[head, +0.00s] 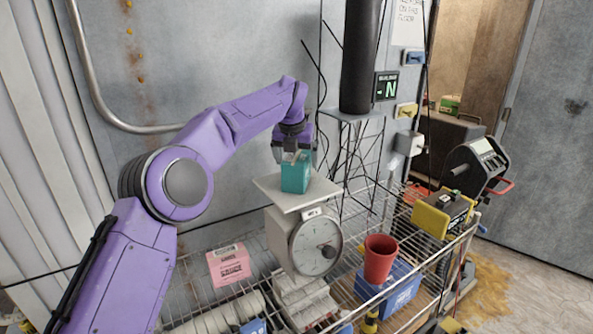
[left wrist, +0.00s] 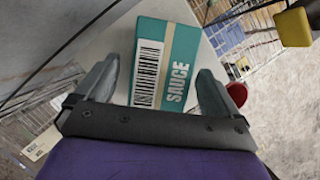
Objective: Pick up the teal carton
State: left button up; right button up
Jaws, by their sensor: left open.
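The teal carton (head: 295,177) stands upright on the white pan (head: 268,184) of a dial scale. In the left wrist view the carton (left wrist: 184,62) shows a barcode and the word SAUCE. My left gripper (head: 292,158) is directly above the carton, pointing down. In the left wrist view its two open fingers (left wrist: 158,90) lie on either side of the carton's near end, with a visible gap on each side. The right gripper is not in view.
The scale (head: 303,243) stands on a wire rack with a pink box (head: 228,265), a red cup (head: 379,259) and a blue box (head: 402,290). A black cylinder (head: 360,55) stands behind, right of my gripper. A yellow-and-black case (head: 441,213) sits at the right.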

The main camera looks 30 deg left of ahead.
pick_arm(q)
jog(key=shift+w+f, duration=0.3)
jog(key=shift+f, duration=0.1)
jog(key=shift+s, duration=0.1)
